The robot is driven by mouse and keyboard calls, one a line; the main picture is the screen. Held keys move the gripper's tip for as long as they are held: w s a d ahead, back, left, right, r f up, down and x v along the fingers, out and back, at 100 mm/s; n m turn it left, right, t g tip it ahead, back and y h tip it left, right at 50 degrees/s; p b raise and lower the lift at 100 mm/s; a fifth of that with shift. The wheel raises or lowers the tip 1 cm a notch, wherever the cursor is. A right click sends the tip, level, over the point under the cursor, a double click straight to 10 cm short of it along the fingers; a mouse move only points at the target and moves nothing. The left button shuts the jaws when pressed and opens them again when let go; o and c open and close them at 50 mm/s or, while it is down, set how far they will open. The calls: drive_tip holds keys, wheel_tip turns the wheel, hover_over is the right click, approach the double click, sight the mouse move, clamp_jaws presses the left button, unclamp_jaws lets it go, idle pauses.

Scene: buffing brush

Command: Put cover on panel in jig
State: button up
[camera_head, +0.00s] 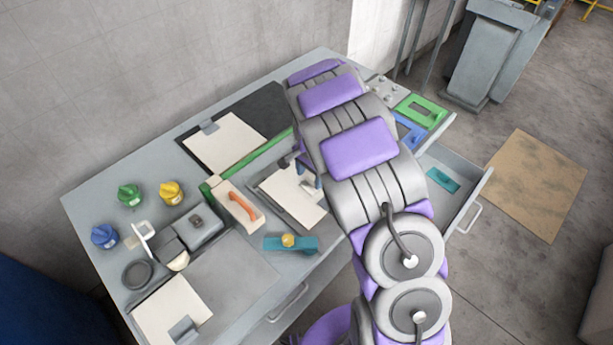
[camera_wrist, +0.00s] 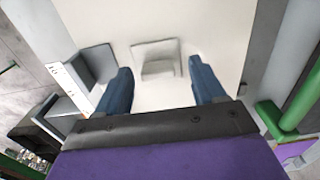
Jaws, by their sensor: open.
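A white panel (camera_head: 283,187) lies in a grey jig tray on the table, partly hidden by my arm. It fills much of the wrist view (camera_wrist: 225,30). A small white raised tab on a square base (camera_wrist: 160,62) stands on it; I cannot tell whether this is the cover. My gripper (camera_head: 309,170) is over the panel, its blue fingers open and pointing at it. In the wrist view, the fingers (camera_wrist: 160,72) are on either side of the tab, with nothing visibly held. A grey bracket (camera_wrist: 97,63) is at the panel's left edge there.
A green rail (camera_head: 250,155) runs behind the jig. A block with an orange handle (camera_head: 242,206) and a teal tool (camera_head: 290,243) lie nearby. Other white panels (camera_head: 225,145) (camera_head: 172,310) have grey clips. Coloured knobs (camera_head: 130,194) stand left. A drawer (camera_head: 462,195) is open at right.

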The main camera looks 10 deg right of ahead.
sight(306, 185)
drive_tip(key=s+d+r+n+p, duration=0.1)
drive_tip(key=s+r, duration=0.2)
drive_tip(key=r, duration=0.5)
drive_tip(key=s+d+r+p, duration=0.1)
drive_tip(key=s+r, duration=0.1)
drive_tip(key=r, duration=0.6)
drive_tip(key=s+r+n, duration=0.2)
drive_tip(key=s+n, duration=0.1)
drive_tip(key=s, duration=0.8)
drive_tip(key=s+a+r+n+g, duration=0.1)
drive_tip(key=s+r+n, duration=0.2)
drive_tip(key=s, duration=0.8)
drive_tip(key=s+r+n, duration=0.3)
drive_tip(key=s+n, duration=0.1)
drive_tip(key=s, duration=0.7)
drive_tip(key=shift+s+a+g, duration=0.35)
drive_tip(key=shift+s+g, duration=0.05)
drive_tip(key=shift+d, duration=0.1)
drive_tip(key=shift+s, duration=0.1)
